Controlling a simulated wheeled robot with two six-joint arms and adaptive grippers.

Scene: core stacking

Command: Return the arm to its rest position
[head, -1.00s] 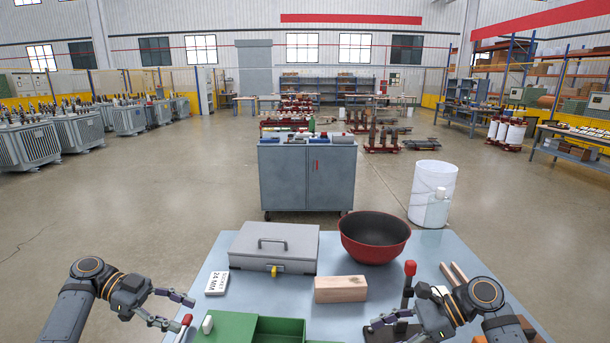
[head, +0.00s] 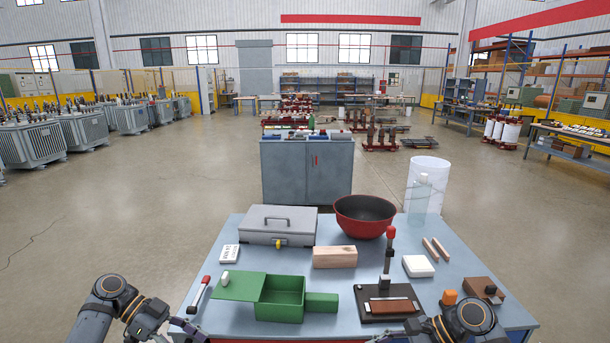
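My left gripper (head: 172,330) is at the bottom edge, just off the front left corner of the table. Its fingers are partly cut off, so I cannot tell whether it is open. My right arm is at the bottom right, with its gripper (head: 405,333) low at the table's front edge. The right gripper's fingers are mostly hidden or cut off. I see nothing held in either gripper. The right gripper is near a black fixture (head: 367,311) that carries a brown block (head: 390,306) and an upright red-topped lever (head: 389,250).
The blue-grey table (head: 225,312) holds a green open box (head: 280,306), a grey case (head: 265,236), a red bowl (head: 350,229), a wooden block (head: 335,258) and a white block (head: 418,266). A red-handled tool (head: 198,296) lies at the left edge. The floor left of the table is clear.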

